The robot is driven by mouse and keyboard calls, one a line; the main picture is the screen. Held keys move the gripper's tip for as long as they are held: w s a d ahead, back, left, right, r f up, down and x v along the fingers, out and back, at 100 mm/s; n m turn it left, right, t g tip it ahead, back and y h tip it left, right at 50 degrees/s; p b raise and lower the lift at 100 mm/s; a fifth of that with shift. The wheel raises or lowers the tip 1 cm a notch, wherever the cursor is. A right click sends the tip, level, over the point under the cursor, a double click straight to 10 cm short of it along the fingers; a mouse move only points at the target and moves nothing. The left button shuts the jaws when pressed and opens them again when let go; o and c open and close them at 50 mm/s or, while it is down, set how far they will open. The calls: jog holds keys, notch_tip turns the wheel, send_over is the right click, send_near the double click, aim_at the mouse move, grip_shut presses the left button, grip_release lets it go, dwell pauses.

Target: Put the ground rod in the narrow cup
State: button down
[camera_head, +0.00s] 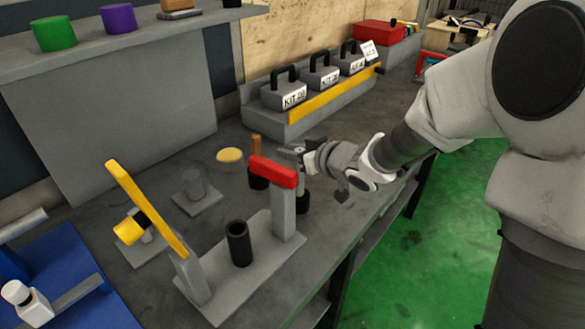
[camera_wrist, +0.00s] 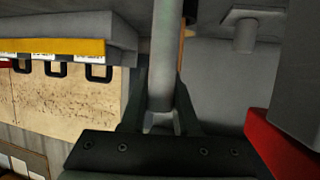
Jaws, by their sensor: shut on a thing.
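My gripper (camera_head: 298,154) is above the bench, just behind the red-topped post. In the wrist view my gripper (camera_wrist: 162,95) is shut on a smooth grey rod (camera_wrist: 164,45), which runs up the picture from between the fingers. In the head view I cannot make the rod out. An open, empty-looking black cup (camera_head: 239,245) stands upright on a grey base plate. Another black cup (camera_head: 303,201) is partly hidden behind the red-topped post. A third black cup (camera_head: 258,179) has a brown stick in it. I cannot tell which is the narrow cup.
The base plate carries a post with a red bar (camera_head: 272,171), close to my gripper, and one with a tilted yellow bar (camera_head: 146,207). A grey cylinder (camera_head: 194,184) stands on a square plate. Kit boxes (camera_head: 285,93) line the back behind a yellow rail.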

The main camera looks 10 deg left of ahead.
jog(key=shift+f+b, duration=0.7)
jog(key=shift+f, duration=1.05)
jog(key=shift+f, duration=0.15)
jog(key=shift+f, duration=0.15)
jog(key=c, duration=0.7)
grip_release()
jog(key=shift+o, duration=0.2)
